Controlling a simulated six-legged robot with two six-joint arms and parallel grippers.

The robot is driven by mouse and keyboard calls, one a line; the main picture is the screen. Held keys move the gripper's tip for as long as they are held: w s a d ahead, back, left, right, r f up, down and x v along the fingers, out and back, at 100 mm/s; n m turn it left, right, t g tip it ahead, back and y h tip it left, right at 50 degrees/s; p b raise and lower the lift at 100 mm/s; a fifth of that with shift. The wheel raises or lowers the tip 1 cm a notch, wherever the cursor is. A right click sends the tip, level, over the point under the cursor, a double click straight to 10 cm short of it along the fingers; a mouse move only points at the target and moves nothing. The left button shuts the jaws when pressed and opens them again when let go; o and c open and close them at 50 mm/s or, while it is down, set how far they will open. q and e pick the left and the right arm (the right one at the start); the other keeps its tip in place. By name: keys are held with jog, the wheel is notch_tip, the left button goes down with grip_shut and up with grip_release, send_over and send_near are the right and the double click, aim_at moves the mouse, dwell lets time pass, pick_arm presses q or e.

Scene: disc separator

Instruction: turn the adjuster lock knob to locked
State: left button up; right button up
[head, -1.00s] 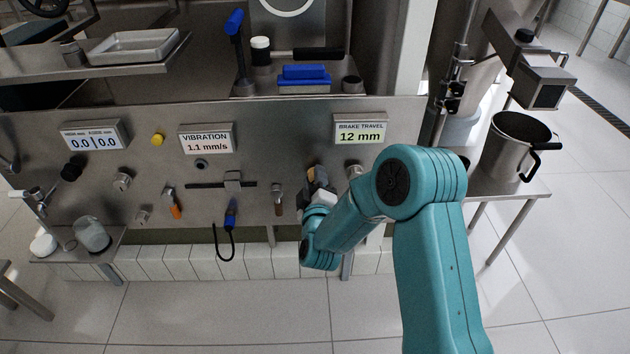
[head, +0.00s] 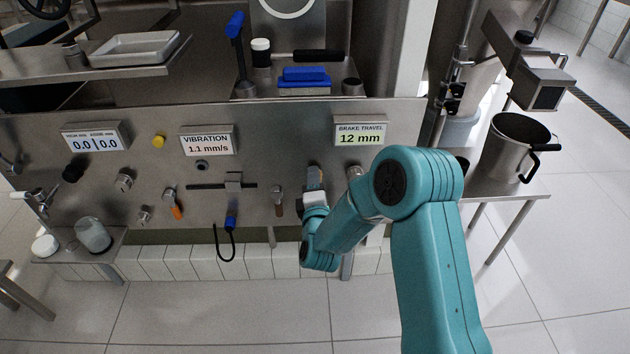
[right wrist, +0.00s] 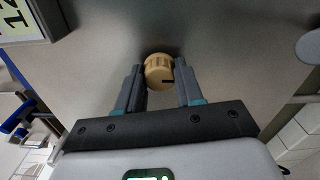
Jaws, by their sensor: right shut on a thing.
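The tan ribbed round knob (right wrist: 158,72) stands out from the steel panel in the right wrist view. A dark mark on it points to the right there. My right gripper (right wrist: 160,82) has one finger on each side of the knob and is shut on it. In the head view my right gripper (head: 315,184) is at the panel, below and left of the brake travel display. The knob is mostly hidden there by the fingers, and I see no readable lock label. My left gripper is not in view.
The brake travel display (head: 360,131) reads 12 mm. A small lever (head: 278,200) is close to the left of my gripper, and a round metal fitting (head: 354,171) is close to its right. A pot (head: 512,150) stands on a side table at the right.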

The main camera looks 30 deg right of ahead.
jog(key=shift+w+d+r, duration=0.1)
jog(key=shift+r, duration=0.1)
dwell(0.4)
jog(key=o, duration=1)
jog(key=shift+f, duration=0.1)
jog(key=shift+n, duration=0.3)
jog(key=shift+f, duration=0.1)
